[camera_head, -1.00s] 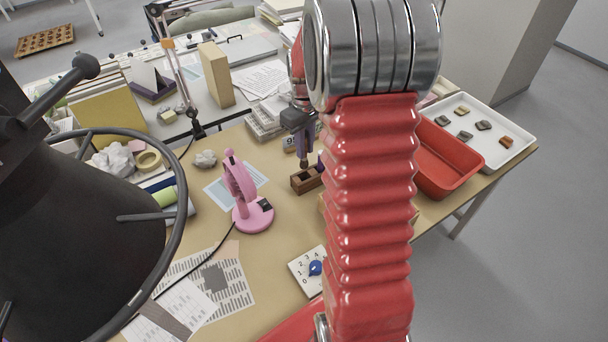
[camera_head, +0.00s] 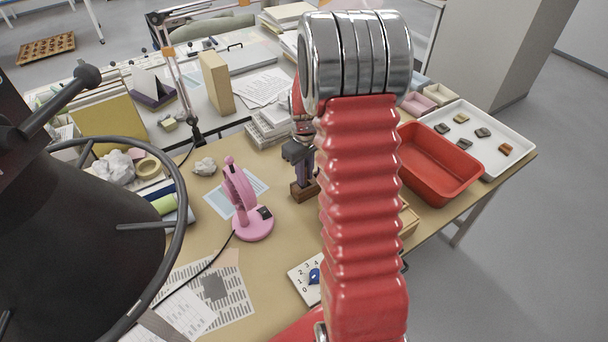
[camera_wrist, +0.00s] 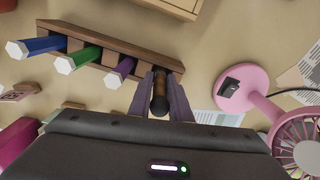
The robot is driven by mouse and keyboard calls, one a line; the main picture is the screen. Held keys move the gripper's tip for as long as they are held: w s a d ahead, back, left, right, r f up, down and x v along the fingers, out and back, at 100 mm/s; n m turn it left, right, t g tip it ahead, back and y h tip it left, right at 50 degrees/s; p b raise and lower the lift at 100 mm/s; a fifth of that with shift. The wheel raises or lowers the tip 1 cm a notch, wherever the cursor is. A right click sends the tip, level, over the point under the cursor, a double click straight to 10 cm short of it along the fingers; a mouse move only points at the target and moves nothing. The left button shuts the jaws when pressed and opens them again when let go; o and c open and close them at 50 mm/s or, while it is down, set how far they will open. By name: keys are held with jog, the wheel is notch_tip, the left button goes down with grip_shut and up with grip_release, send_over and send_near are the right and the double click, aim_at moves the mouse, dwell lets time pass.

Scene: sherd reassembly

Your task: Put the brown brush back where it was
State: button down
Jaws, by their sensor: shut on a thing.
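The brown brush (camera_wrist: 160,92) is seen nearly end-on in the wrist view, as a dark round handle between my two fingers. My gripper (camera_wrist: 163,98) is shut on it. The brush is at the right end of a wooden rack (camera_wrist: 110,47), which also holds a blue (camera_wrist: 38,46), a green (camera_wrist: 80,59) and a purple handle (camera_wrist: 121,70). The brush's lower end is hidden, so I cannot tell whether it is inside its slot. In the head view my gripper (camera_head: 297,152) is just above the rack (camera_head: 304,191), partly hidden by my arm.
A pink fan (camera_head: 250,215) stands left of the rack, also close by in the wrist view (camera_wrist: 240,88). A white dial card (camera_head: 305,280) lies in front. A red tub (camera_head: 440,165) and a white tray of sherds (camera_head: 500,135) are at the right.

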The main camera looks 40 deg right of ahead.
jog(key=shift+f, duration=0.2)
jog(key=c, duration=1.6)
grip_release()
jog(key=shift+c, duration=0.2)
notch_tip(320, 180, up, 11)
jog(key=shift+s+r, duration=0.1)
jog(key=shift+r, duration=0.5)
